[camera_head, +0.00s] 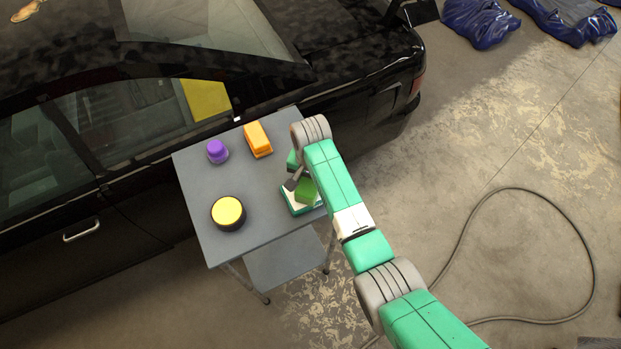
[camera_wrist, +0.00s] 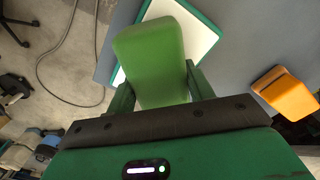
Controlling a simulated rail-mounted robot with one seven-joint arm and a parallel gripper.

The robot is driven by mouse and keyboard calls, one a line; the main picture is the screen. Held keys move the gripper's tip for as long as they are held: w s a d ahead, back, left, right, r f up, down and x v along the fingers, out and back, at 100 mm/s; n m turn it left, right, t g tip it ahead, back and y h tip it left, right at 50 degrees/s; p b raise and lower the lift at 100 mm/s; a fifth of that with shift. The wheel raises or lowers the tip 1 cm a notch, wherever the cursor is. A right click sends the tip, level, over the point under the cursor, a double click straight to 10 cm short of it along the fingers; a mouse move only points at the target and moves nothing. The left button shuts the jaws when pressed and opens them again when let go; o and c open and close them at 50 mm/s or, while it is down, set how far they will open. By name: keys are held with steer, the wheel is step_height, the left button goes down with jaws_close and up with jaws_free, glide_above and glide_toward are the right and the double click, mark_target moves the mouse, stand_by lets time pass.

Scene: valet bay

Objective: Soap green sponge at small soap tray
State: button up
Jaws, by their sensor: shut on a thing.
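The green sponge (camera_head: 306,190) is in my gripper, and it fills the middle of the wrist view (camera_wrist: 150,58). My gripper (camera_wrist: 155,88) is shut on it, one finger on each side. The small soap tray (camera_head: 289,197) has a green rim and a white inside and sits at the right edge of the grey table. In the wrist view the tray (camera_wrist: 207,38) lies behind the sponge, which hides part of it. The sponge is over the tray; I cannot tell whether they touch.
On the grey table (camera_head: 200,185) stand an orange sponge-like block (camera_head: 257,139), a purple knobbed item (camera_head: 217,151) and a black round tin with a yellow top (camera_head: 228,212). A black car (camera_head: 150,200) stands close behind the table. A hose (camera_head: 520,190) lies on the floor at right.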

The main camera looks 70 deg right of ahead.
steer(key=shift+r, duration=3.45)
